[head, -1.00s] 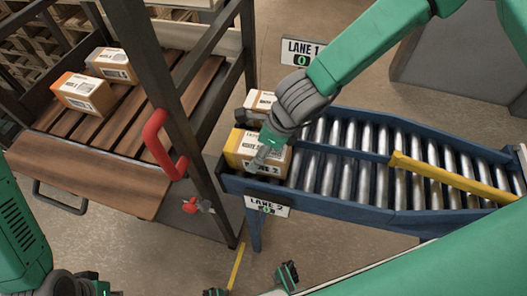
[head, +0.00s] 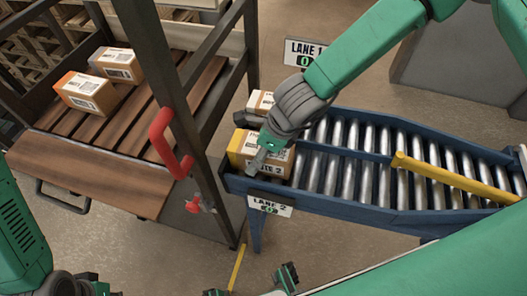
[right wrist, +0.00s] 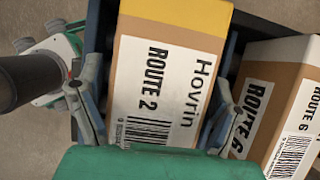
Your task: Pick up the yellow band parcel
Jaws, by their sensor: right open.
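The yellow band parcel (head: 281,158) is a brown box with a yellow band at one end and a white "Route 2" label. It sits at the near left end of the roller conveyor. My right gripper (head: 258,160) is over it, pointing down. In the right wrist view the parcel (right wrist: 165,85) lies between the two open fingers (right wrist: 160,80), its yellow band at the top. Whether the fingers touch its sides I cannot tell.
A second parcel (right wrist: 275,95), labelled Route 6, stands close beside it. The blue conveyor (head: 350,205) has a yellow diverter bar (head: 450,180). A cart (head: 95,175) with a red handle (head: 163,140) stands left, carrying an orange-ended parcel (head: 90,92) and another parcel (head: 118,66).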

